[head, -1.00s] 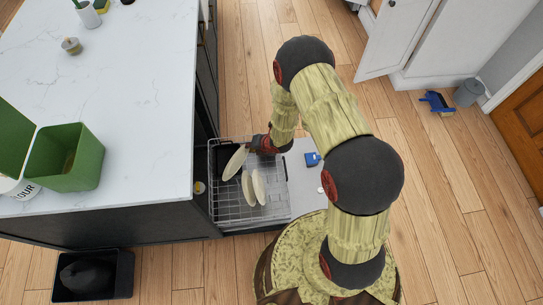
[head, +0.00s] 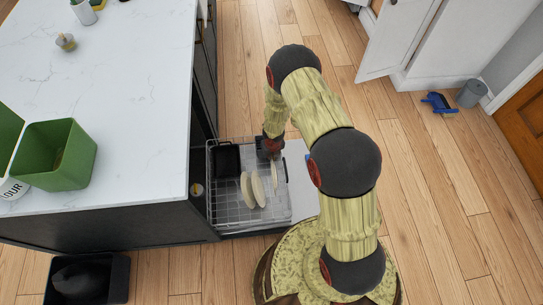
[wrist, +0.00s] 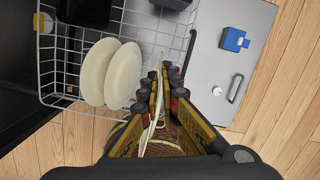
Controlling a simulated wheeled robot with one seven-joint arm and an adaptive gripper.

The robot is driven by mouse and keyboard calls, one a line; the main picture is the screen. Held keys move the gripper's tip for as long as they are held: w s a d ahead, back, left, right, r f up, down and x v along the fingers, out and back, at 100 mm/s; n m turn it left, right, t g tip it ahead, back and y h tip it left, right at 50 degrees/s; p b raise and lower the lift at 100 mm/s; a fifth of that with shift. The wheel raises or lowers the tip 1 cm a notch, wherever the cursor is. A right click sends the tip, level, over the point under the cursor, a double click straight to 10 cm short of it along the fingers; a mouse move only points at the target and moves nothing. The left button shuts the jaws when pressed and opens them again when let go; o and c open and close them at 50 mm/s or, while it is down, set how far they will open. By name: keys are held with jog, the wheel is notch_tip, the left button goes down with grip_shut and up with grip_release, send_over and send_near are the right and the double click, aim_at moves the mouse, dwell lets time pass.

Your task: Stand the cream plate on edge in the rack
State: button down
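The cream plate (head: 274,176) is in my gripper (head: 269,148), seen almost edge-on over the right part of the wire rack (head: 231,212). In the wrist view the plate (wrist: 158,103) is a thin pale strip between the two fingers of my gripper (wrist: 163,76), which is shut on it. The rack also shows in the wrist view (wrist: 60,88). Two other cream plates (head: 247,188) stand tilted side by side in the rack, left of the held plate. I cannot tell whether the held plate's lower edge touches the rack.
A dark container (head: 226,158) sits at the rack's back left. The open dishwasher door (wrist: 203,95) lies right of the rack, with a blue item (wrist: 235,39) on it. The counter (head: 110,110) borders the rack on the left.

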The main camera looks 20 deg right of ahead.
jog(key=shift+f+b, duration=4.6)
jog(key=shift+f, duration=2.1)
jog(key=c, duration=2)
grip_release()
jog(key=shift+o, duration=0.2)
notch_tip(320, 180, up, 12)
jog(key=p, duration=1)
